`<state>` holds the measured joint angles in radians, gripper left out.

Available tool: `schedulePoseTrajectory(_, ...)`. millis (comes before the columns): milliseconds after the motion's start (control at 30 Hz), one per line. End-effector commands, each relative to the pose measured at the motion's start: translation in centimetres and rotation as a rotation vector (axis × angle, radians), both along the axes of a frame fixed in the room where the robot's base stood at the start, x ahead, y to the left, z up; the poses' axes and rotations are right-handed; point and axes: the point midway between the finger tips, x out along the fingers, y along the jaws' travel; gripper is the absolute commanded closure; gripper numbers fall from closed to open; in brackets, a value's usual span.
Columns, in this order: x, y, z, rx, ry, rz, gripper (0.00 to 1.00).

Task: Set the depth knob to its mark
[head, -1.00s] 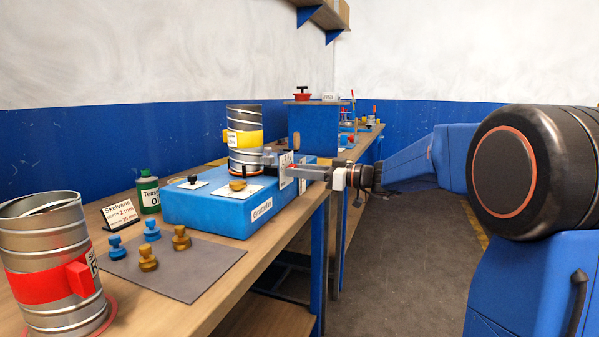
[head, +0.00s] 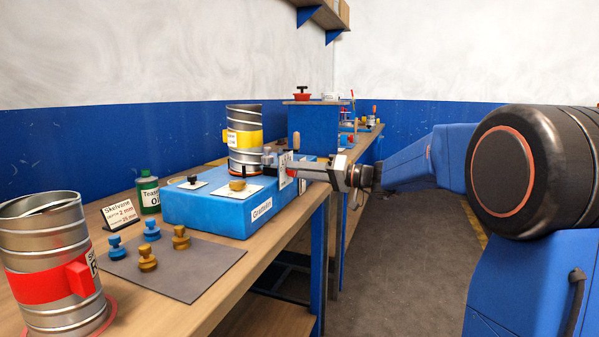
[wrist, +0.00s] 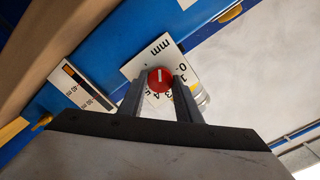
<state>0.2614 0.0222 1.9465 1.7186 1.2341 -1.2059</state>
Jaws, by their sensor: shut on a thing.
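The depth knob is red with a white line on its face (wrist: 160,78). In the wrist view it sits between the two fingertips of my gripper (wrist: 160,90), which is shut on it. Behind it is a white dial plate (wrist: 168,62) with "mm" and numbers; the fingers cover part of the scale. In the head view my gripper (head: 308,172) reaches from the right to the right end of the blue machine (head: 215,212), where the white plate (head: 286,170) stands.
A duct piece with a yellow band (head: 244,140) stands on the machine. A duct with a red band (head: 48,265), a green bottle (head: 148,193), a sign (head: 120,214) and a grey mat (head: 200,270) with several blue and brass knobs are on the bench. The floor at right is clear.

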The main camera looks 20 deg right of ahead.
Motion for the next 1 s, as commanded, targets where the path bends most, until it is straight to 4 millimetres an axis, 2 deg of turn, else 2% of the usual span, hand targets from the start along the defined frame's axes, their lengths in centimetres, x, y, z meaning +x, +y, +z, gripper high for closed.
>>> schedulePoseTrajectory(1000,0.10,-0.11,-0.27,0.567,0.781,-0.001,0.92)
